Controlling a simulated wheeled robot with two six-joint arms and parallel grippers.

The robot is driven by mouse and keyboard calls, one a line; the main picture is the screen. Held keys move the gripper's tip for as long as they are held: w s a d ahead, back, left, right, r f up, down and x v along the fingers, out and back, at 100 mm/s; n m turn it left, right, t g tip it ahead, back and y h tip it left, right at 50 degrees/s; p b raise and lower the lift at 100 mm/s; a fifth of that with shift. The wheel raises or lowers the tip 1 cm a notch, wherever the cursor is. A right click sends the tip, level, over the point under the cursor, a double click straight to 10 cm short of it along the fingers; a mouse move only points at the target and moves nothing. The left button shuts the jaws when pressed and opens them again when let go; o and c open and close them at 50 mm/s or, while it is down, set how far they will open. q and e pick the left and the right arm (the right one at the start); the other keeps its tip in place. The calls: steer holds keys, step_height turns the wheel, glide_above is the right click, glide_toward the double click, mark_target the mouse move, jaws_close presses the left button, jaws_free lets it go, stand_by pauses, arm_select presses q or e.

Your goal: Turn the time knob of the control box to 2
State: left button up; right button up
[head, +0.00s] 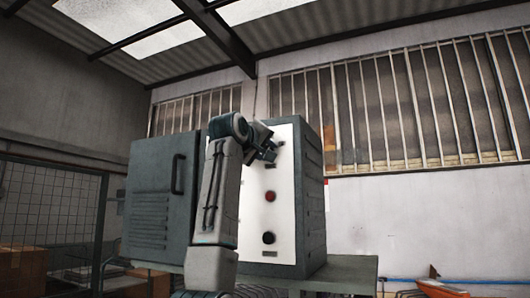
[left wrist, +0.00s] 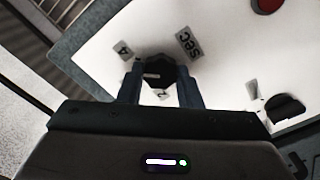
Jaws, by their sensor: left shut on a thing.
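The control box (head: 312,215) is a tall grey cabinet with a white front panel (head: 284,228) and an open door at its left. My left gripper (head: 276,149) is at the upper part of the white panel. In the left wrist view, the gripper (left wrist: 160,90) is shut on the dark time knob (left wrist: 158,70), one finger on each side. A "4" label (left wrist: 123,50) and a "sec" label (left wrist: 189,43) show beside the knob. Another label below the knob is partly hidden between the fingers. The knob's pointer is too dark to read. My right gripper is out of view.
A red button (head: 270,196) and a black knob (head: 268,238) sit lower on the panel. The grey door (head: 150,205) with a handle stands left of my arm. The box rests on a grey-green table (head: 350,272). The space right of the box is clear.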

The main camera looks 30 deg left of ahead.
arm_select(q)
steer(key=shift+w+f+n+b, duration=0.15)
steer(key=shift+n+b, duration=0.45)
steer(key=shift+n, duration=2.4)
steer(key=shift+s+f+n+b, duration=0.15)
steer(key=shift+n+b, duration=0.45)
steer(key=shift+n, duration=2.4)
steer(key=shift+w+f+n+b, duration=0.15)
steer(key=shift+n+b, duration=0.45)
steer(key=shift+n, duration=2.4)
steer(key=o, duration=1)
steer(key=shift+c, duration=0.2)
steer(key=shift+r, duration=0.1)
steer(key=shift+s, duration=0.25)
